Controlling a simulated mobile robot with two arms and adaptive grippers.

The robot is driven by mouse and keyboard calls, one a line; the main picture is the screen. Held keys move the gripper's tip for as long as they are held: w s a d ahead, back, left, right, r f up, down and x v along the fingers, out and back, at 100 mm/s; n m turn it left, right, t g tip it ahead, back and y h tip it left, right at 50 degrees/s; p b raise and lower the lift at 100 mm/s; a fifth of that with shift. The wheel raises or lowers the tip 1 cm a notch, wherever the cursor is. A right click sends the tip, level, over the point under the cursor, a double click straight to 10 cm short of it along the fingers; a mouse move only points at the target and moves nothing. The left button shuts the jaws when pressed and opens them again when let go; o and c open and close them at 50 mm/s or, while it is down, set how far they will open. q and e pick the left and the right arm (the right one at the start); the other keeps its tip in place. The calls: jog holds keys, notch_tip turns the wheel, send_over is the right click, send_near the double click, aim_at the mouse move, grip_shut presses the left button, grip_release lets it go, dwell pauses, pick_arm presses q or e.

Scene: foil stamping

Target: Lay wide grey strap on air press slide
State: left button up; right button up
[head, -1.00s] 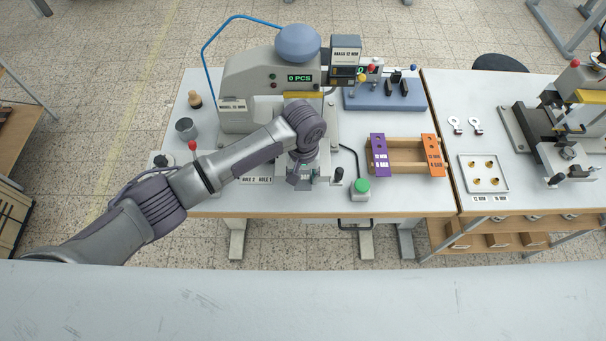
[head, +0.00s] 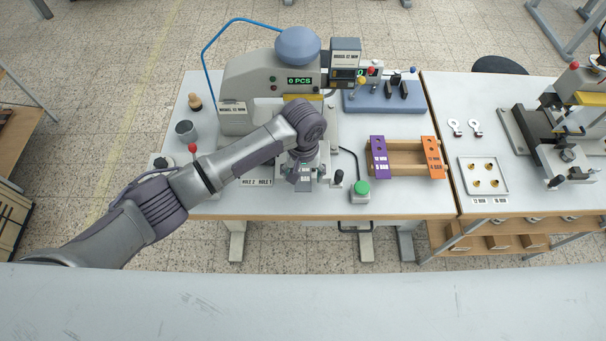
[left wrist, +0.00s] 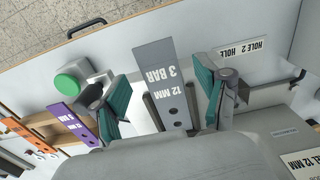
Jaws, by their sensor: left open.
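The wide grey strap (left wrist: 163,85), printed "12 MM 3 BAR" with dark holes, lies between the two teal-padded fingers of my left gripper (left wrist: 162,98) in the left wrist view. The fingers are spread, with gaps on both sides of the strap. Dark rails run alongside its holed end, where it appears to lie on the press slide; the contact beneath is hidden. In the head view my left gripper (head: 304,180) points down in front of the air press (head: 250,88) and hides most of the slide and strap. My right gripper is not in view.
A wooden rack (head: 405,158) holds a purple strap (head: 379,157) and an orange strap (head: 432,157). A green button (head: 362,187) stands near the gripper. The "HOLE 2" and "HOLE 1" labels (head: 256,182) lie left. A second press (head: 560,140) stands on the right table.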

pick_arm(q)
notch_tip(320, 180, up, 11)
jog(key=shift+r, duration=0.15)
dwell(0.6)
